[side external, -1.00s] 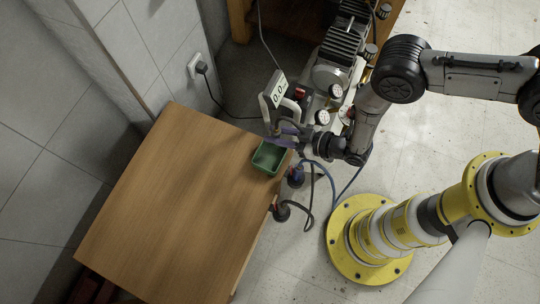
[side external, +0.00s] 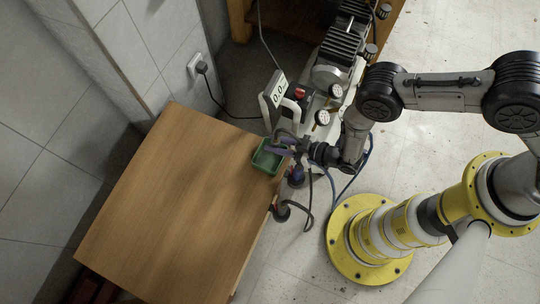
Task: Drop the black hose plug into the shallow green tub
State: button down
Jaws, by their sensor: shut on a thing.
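The shallow green tub (side external: 258,165) sits on the wooden table, near its right edge towards the back. My gripper (side external: 274,149), with purple-grey fingers, is over the tub and covers its upper right part in the picture. It is shut on a small dark thing, which I take to be the black hose plug; the fingers mostly hide it. I cannot tell how high above the tub floor it is.
The wooden table (side external: 170,215) is otherwise bare. A dark hose (side external: 308,212) and blue tubing hang beside the table's right edge. A tiled wall is at left.

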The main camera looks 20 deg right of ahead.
jog(key=c, duration=0.6)
grip_release()
jog(key=v, duration=1.3)
jog(key=shift+s+d+r, duration=0.2)
jog(key=shift+s+d, duration=0.05)
